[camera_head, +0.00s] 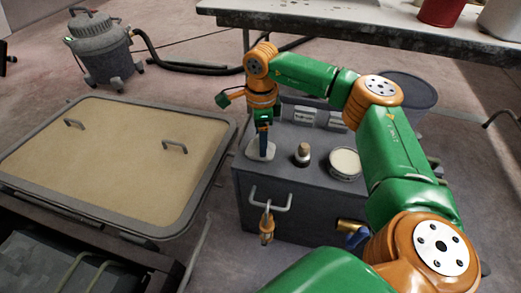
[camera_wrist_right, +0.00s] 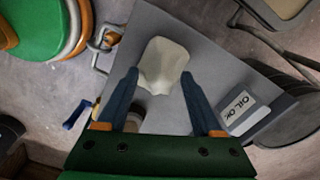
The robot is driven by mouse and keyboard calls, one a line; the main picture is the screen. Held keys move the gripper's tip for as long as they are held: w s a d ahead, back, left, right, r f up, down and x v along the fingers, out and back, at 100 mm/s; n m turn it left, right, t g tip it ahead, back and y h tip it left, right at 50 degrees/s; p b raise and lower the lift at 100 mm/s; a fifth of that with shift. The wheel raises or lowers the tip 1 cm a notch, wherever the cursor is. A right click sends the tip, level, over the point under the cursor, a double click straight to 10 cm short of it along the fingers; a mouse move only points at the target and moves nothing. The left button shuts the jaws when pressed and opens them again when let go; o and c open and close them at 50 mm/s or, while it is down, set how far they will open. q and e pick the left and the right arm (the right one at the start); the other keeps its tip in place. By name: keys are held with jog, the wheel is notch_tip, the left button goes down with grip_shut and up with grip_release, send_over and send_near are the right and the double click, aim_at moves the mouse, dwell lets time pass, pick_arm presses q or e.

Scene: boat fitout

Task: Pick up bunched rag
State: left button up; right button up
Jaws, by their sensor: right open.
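The bunched rag is a pale off-white lump (camera_head: 255,150) on top of a grey box (camera_head: 270,190), near its left edge. In the right wrist view the rag (camera_wrist_right: 162,62) lies just beyond and between the fingertips. My right gripper (camera_head: 263,153) points down over the rag and partly covers it in the head view. Its blue fingers (camera_wrist_right: 159,75) are apart with nothing held between them. I cannot tell whether the fingertips touch the rag. My left gripper is not in view.
A small bottle (camera_head: 303,154) and a round, pale-topped tin (camera_head: 344,163) stand on the box, right of the rag. A framed tan hatch panel (camera_head: 110,150) lies at left. A vacuum (camera_head: 102,45) and a worktable (camera_head: 370,25) are behind.

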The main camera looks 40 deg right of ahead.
grip_shut()
jog(key=shift+r, duration=0.1)
jog(key=shift+r, duration=0.2)
notch_tip(320, 180, up, 3)
jog(key=shift+w+f+p, duration=0.1)
jog(key=shift+p, duration=0.6)
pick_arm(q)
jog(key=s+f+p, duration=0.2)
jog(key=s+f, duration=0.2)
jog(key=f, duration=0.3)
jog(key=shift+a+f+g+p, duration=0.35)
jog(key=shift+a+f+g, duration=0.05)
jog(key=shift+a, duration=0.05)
pick_arm(e)
jog(key=s+a+r, duration=0.6)
jog(key=s+r, duration=0.3)
jog(key=s, duration=0.3)
jog(key=shift+s+r, duration=0.35)
jog(key=shift+s, duration=0.05)
